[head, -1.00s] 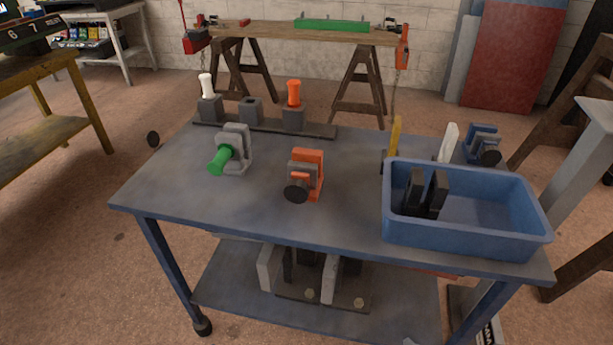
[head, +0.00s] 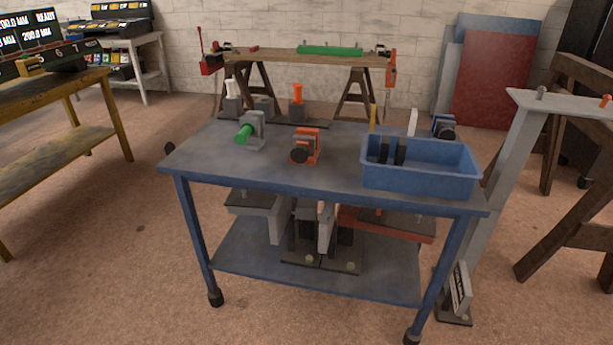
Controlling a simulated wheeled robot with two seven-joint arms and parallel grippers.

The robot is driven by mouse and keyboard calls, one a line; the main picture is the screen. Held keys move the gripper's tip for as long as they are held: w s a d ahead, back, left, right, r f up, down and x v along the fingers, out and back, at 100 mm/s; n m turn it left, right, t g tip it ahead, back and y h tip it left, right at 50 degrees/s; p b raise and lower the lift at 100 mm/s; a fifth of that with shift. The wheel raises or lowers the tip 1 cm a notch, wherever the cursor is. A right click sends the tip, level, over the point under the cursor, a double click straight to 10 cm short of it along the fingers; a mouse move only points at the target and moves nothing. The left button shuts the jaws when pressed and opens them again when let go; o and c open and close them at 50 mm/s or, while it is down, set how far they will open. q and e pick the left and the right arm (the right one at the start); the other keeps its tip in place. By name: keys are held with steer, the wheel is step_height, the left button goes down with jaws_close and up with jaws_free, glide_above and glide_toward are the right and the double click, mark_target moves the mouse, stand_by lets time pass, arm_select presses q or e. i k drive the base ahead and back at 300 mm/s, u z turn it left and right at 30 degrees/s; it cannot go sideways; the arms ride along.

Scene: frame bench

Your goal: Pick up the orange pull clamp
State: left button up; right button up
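The orange pull clamp (head: 307,146) stands on the blue table (head: 300,181), near the middle of its top. It has an orange body and a round dark knob facing the front left. Nothing touches it. Neither of my grippers shows in the head view.
A blue bin (head: 420,178) with black parts sits at the right. Behind are a rack with white and orange handles (head: 297,105) and a blue clamp (head: 443,126). Open floor (head: 110,270) lies in front and left.

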mark_target(313, 132)
steer(key=u, duration=0.95)
steer(key=i, duration=1.3)
steer(key=z, duration=0.5)
